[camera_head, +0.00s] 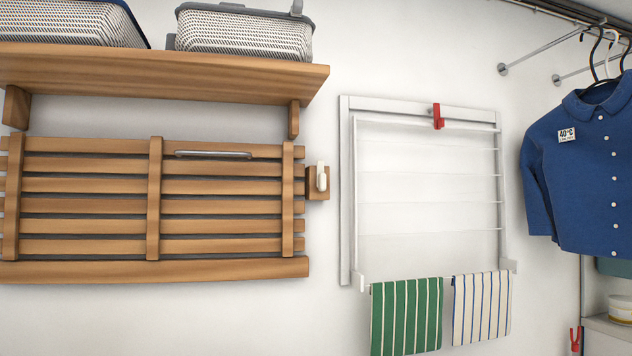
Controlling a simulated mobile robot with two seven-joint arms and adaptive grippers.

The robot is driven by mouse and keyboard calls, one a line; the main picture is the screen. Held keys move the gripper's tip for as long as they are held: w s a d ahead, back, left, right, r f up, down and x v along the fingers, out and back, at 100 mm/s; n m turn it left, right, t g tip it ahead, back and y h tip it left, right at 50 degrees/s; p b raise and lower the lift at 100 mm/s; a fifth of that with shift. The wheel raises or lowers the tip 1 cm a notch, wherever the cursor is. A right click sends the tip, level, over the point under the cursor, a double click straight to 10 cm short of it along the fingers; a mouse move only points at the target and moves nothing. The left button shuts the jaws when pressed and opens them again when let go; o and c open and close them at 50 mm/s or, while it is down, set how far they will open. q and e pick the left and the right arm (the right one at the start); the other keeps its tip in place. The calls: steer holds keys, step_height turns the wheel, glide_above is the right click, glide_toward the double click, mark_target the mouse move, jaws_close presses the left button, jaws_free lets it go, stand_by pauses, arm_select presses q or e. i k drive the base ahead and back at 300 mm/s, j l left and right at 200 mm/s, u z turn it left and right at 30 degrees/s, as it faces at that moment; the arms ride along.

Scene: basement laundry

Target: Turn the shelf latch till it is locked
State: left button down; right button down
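The shelf latch (321,177) is a small cream-white piece on a wooden block (315,190) fixed to the wall. It stands upright, just right of the slatted wooden shelf panel (150,200). The panel lies flat and upright against the wall below a fixed wooden shelf (160,76). A grey metal handle (213,154) runs along the panel's upper right part. Neither of my grippers shows in the head view.
Two woven baskets (243,34) stand on the fixed shelf. A white drying rack (344,190) with a red clip (438,117) hangs to the right, holding green-striped (406,315) and blue-striped (482,308) towels. A blue shirt (590,170) hangs far right. The wall around the latch is clear.

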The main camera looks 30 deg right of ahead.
mark_target(321, 175)
steer(key=l+z, duration=0.2)
steer(key=z, duration=0.5)
